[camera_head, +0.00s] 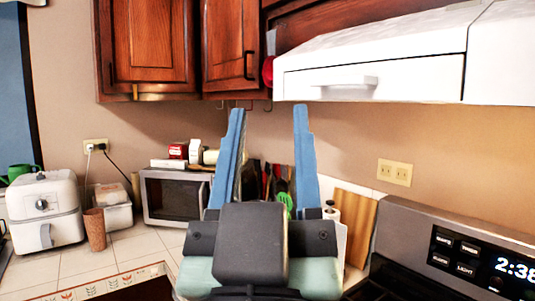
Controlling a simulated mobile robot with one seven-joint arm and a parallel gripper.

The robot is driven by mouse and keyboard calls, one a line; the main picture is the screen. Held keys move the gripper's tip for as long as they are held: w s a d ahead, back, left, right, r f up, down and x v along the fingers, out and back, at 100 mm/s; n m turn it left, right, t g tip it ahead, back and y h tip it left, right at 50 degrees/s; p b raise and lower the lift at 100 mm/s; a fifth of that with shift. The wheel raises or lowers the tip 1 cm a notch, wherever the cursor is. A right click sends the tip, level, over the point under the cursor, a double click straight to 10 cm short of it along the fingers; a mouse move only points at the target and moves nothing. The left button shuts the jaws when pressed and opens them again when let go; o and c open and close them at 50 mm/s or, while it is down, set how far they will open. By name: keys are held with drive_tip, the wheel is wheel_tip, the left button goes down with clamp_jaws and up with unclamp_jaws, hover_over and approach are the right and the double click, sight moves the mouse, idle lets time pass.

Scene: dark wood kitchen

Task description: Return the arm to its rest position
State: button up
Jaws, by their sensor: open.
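My gripper (268,128) is in the lower middle of the head view, raised in front of the counter and pointing up and away from me. Its two blue fingers stand wide apart, and I see nothing held between them. The dark wrist block and pale green parts below the fingers are mine. They hide part of the counter behind them.
A white air fryer (44,212), a brown cup (95,229) and a microwave (176,197) stand on the tiled counter at left. A stove panel (460,250) is at right. A white range hood (375,78) and wooden cabinets (150,45) hang above. A cutting board (356,222) leans behind.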

drive_tip(key=s+r+t+y+p, duration=0.1)
drive_tip(key=s+r+p, duration=0.1)
drive_tip(key=r, duration=0.4)
drive_tip(key=shift+s, duration=0.55)
